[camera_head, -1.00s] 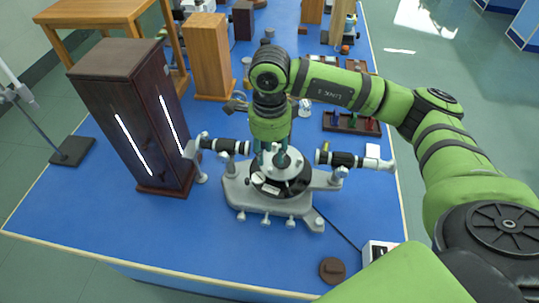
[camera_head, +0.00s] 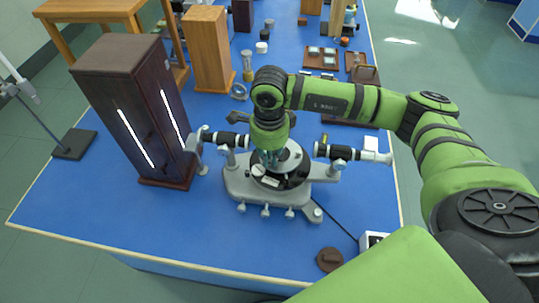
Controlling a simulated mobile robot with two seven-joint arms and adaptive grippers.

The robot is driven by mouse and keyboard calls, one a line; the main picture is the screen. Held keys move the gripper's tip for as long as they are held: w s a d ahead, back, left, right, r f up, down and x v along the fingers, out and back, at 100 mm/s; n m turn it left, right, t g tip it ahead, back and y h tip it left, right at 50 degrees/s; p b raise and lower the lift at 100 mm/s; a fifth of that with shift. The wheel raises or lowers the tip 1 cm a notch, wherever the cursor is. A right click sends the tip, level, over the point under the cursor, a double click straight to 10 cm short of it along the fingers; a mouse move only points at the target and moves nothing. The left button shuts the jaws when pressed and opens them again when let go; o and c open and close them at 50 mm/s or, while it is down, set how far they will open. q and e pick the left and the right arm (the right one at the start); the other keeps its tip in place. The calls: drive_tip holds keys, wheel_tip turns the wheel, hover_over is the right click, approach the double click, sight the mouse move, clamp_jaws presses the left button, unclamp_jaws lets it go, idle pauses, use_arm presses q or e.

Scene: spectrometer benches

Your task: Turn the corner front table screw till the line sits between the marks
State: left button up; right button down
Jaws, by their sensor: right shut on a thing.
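The spectrometer (camera_head: 246,183) stands on the blue bench, with a round silver table (camera_head: 294,160) over its dark central disc. The several small front knobs on its base are visible. My right gripper (camera_head: 271,163) points straight down at the round table and is shut on a table screw there. My fingers and wrist hide most of the screw, so I cannot tell exactly which corner it is at. The line and the marks are too small to make out. My left gripper is not in view.
A dark wooden cabinet with lit slits (camera_head: 122,75) stands close on the left. Black telescope tubes (camera_head: 335,152) reach out on both sides of the spectrometer. A brown round piece (camera_head: 330,259) and a white box (camera_head: 372,240) are at the front right. The front left bench is clear.

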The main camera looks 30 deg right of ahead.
drive_tip(key=shift+f+m+b, duration=0.25)
drive_tip(key=shift+m+b, duration=0.55)
drive_tip(key=shift+r+m+b, duration=0.2)
drive_tip(key=shift+m+b, duration=0.25)
drive_tip(key=shift+m, duration=0.35)
drive_tip(key=c, duration=1.3)
unclamp_jaws()
drive_tip(key=shift+r, duration=0.1)
